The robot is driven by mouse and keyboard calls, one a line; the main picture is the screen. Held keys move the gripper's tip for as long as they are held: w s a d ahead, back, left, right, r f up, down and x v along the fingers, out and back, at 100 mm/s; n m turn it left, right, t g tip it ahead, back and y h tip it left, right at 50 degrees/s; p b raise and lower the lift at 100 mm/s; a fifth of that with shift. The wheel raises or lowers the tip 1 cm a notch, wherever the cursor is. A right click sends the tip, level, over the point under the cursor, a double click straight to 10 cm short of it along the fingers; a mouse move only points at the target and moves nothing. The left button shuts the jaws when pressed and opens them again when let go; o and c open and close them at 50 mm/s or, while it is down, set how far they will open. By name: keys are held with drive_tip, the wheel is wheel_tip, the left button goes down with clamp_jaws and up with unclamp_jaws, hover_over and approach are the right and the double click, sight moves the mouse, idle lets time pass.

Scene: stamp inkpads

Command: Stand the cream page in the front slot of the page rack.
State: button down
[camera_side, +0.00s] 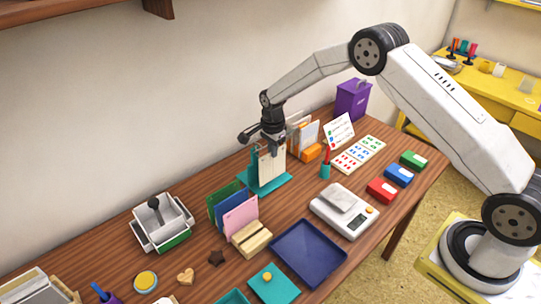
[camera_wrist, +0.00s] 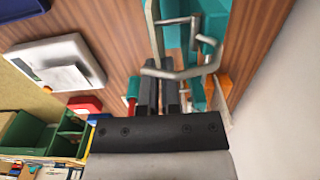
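The cream page (camera_side: 267,170) stands upright at the teal stand (camera_side: 282,182) in the side view. My gripper (camera_side: 273,150) points down at the page's top edge, its fingers overlapping it in the picture. In the wrist view my gripper's dark fingers (camera_wrist: 160,96) show a narrow gap, but I cannot tell whether they grip the page. The teal stand also shows in the wrist view (camera_wrist: 213,28), partly hidden by a bent metal piece. A wooden slotted block (camera_side: 253,238), apparently the page rack, sits in front of upright pink (camera_side: 241,217), blue and green pages.
An orange holder (camera_side: 311,153) with pages stands close behind my gripper. A teal cup with a red pen (camera_side: 325,169) and a white scale (camera_side: 344,210) are to the right. A navy tray (camera_side: 308,252) lies in front. Bare table separates the teal stand and the scale.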

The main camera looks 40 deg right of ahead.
drive_tip(key=shift+s, duration=1.35)
drive_tip(key=shift+r, duration=0.15)
drive_tip(key=shift+r, duration=2.45)
